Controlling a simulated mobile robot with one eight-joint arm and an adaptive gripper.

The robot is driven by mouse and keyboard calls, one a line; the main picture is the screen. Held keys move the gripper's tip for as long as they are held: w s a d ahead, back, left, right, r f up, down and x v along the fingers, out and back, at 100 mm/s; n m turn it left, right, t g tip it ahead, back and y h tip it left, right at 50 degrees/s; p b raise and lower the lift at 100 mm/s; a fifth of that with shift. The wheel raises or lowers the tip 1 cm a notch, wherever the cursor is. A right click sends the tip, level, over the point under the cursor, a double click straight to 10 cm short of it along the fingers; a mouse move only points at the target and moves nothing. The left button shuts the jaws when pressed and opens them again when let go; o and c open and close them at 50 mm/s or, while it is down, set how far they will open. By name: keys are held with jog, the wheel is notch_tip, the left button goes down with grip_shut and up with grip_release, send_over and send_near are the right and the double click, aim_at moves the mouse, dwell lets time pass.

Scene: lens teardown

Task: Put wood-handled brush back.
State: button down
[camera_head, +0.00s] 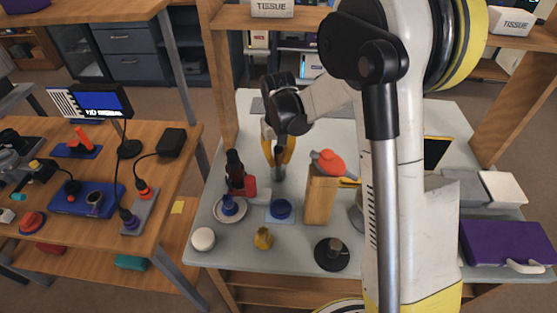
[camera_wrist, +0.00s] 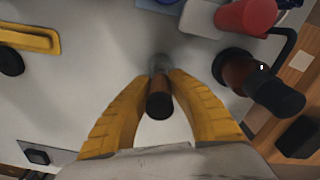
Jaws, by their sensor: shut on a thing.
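My gripper (camera_head: 280,152) is over the back middle of the grey table (camera_head: 215,262), pointing down, with its two yellow fingers closed around the wood-handled brush (camera_head: 279,167). In the wrist view my gripper (camera_wrist: 158,82) holds the brush (camera_wrist: 159,105) between the fingertips. The brush looks about upright. Its lower tip is near the tabletop; I cannot tell whether it touches.
A dark brown bottle (camera_head: 235,168) and red object (camera_head: 264,194) stand left of the gripper. A wooden block (camera_head: 319,200) and red-orange bulb (camera_head: 328,162) are to the right.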

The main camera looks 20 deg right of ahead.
jog(key=shift+f, duration=0.15)
jog(key=c, duration=1.3)
grip_release()
jog(key=shift+c, duration=0.2)
notch_tip(320, 180, up, 12)
jog(key=p, duration=0.4)
jog(key=shift+s+r+p, duration=0.1)
jog(key=shift+r+p, duration=0.1)
jog(key=shift+p, duration=0.1)
jog(key=s+r+t, duration=0.3)
jog(key=s+r, duration=0.1)
jog(key=s, duration=0.6)
jog(key=s+r+t, duration=0.4)
jog(key=s+r, duration=0.1)
jog(key=s, duration=0.5)
jog(key=shift+s+r, duration=0.3)
